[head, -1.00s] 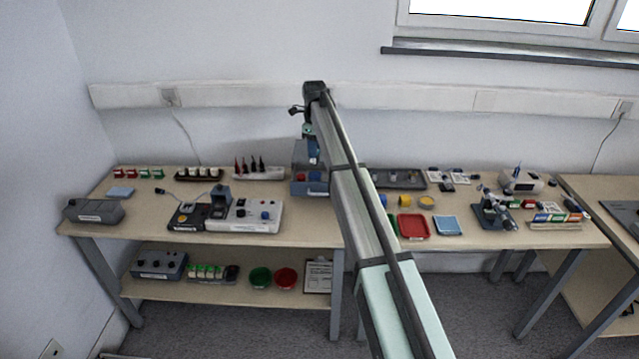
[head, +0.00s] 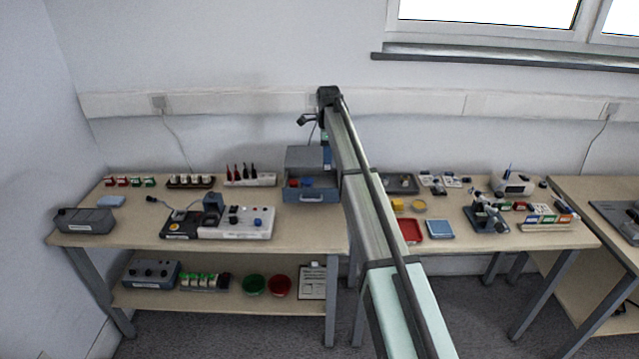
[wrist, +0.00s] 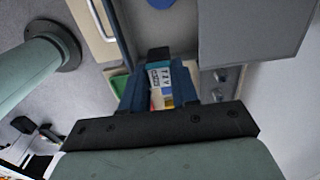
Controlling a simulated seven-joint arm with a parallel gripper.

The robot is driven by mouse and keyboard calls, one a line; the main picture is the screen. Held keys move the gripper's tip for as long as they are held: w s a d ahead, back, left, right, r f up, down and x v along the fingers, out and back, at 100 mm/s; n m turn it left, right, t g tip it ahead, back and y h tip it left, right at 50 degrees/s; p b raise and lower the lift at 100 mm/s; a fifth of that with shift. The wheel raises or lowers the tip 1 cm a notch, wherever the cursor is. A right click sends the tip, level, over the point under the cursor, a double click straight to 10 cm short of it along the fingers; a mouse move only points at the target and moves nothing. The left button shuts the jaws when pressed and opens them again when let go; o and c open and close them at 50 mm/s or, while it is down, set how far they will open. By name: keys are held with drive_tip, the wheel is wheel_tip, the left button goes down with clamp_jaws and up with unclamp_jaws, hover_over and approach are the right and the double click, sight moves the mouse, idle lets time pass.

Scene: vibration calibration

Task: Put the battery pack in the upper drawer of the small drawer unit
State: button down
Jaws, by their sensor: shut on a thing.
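The small drawer unit (head: 304,157) is a grey-blue box at the back of the left table. One of its drawers (head: 311,197) is pulled out, with red and blue things inside; I cannot tell a second drawer front below. My gripper (head: 327,155) is at the unit's right side, partly hidden by my arm. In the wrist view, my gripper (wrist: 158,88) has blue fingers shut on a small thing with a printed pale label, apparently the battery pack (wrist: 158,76). Its far end is dark.
A red tray (head: 410,231), a blue tray (head: 440,229) and a microscope (head: 486,215) are to the right. The wall is close behind.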

wheel_tip(320, 180, down, 9)
drive_tip(key=shift+f, duration=0.1)
idle(0.4)
drive_tip(key=shift+f, duration=0.1)
drive_tip(key=c, duration=0.9)
unclamp_jaws()
drive_tip(key=shift+o, duration=0.2)
wheel_tip(320, 180, up, 12)
drive_tip(key=shift+r, duration=0.2)
